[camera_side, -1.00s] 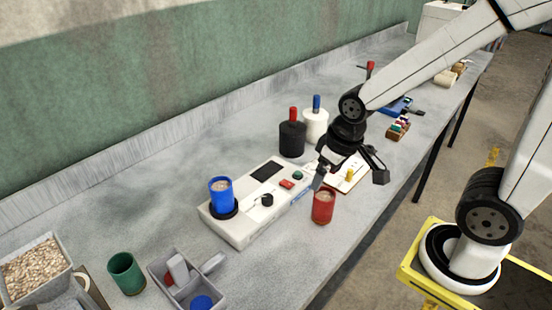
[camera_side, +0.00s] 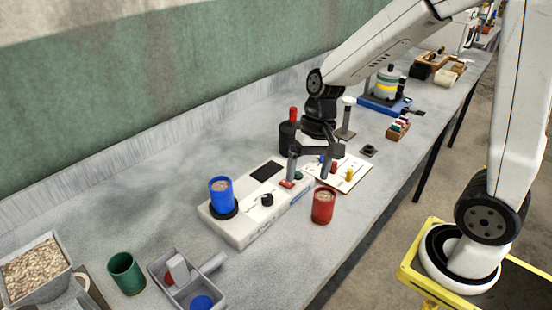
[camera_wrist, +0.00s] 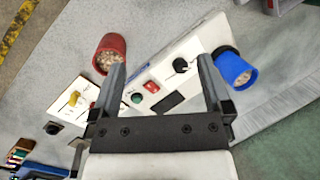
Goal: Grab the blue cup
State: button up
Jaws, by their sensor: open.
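The blue cup (camera_side: 220,191), filled with grain, stands upright on the black round plate (camera_side: 223,209) at the left end of a white device (camera_side: 240,233). In the wrist view the blue cup (camera_wrist: 235,70) is at the upper right, just outside the right finger. My gripper (camera_side: 308,180) is open and empty, above the right end of the device, apart from the cup. In the wrist view its fingers (camera_wrist: 160,75) spread over the device's buttons.
A red cup (camera_side: 322,206) with grain stands right of the device, close to my gripper. A green cup (camera_side: 126,273), a grey tray (camera_side: 213,264) and a grain bin (camera_side: 36,272) are at the left. A black bottle (camera_side: 288,138) stands behind.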

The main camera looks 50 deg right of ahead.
aim_at(230, 184)
jog(key=w+a+m+y, duration=0.2)
jog(key=w+m+y, duration=1.1)
jog(key=w, duration=0.4)
jog(key=shift+n+t+y, duration=0.4)
jog(key=shift+y, duration=0.4)
notch_tip(230, 184, down, 10)
jog(key=shift+w+f, duration=0.1)
jog(key=shift+f, duration=0.15)
jog(key=shift+w+a+r, duration=0.1)
jog(key=shift+a, duration=1.85)
jog(key=shift+w+a+r, duration=0.1)
jog(key=shift+a, duration=1.85)
jog(key=c, duration=1.3)
jog(key=shift+c, duration=0.2)
jog(key=shift+r, duration=0.1)
